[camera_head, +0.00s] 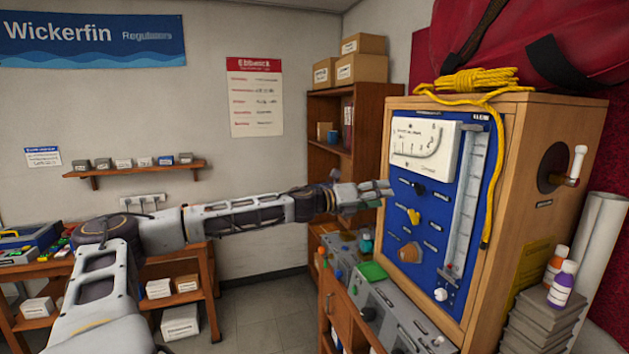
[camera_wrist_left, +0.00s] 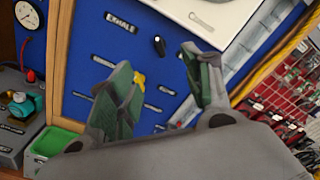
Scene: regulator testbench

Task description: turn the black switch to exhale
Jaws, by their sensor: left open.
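The black switch (camera_head: 418,188) is a small knob on the blue panel (camera_head: 399,228) of the wooden testbench, below the white gauge. It also shows in the left wrist view (camera_wrist_left: 159,46), between my fingertips in the picture. A label ending in "HALE" (camera_wrist_left: 119,22) is to its left there; I cannot read which word it is. My left gripper (camera_head: 386,190) is just left of the switch in the head view, facing the panel. In the left wrist view its green-padded fingers (camera_wrist_left: 158,62) are apart with nothing between them. Contact with the switch is not visible.
A yellow knob (camera_head: 413,215) is just below the switch, with a brown knob (camera_head: 409,252) lower. A clear vertical tube (camera_head: 466,200) and yellow rope (camera_head: 490,210) are to the right. Grey boxes with a green tray (camera_head: 372,271) stand below the panel.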

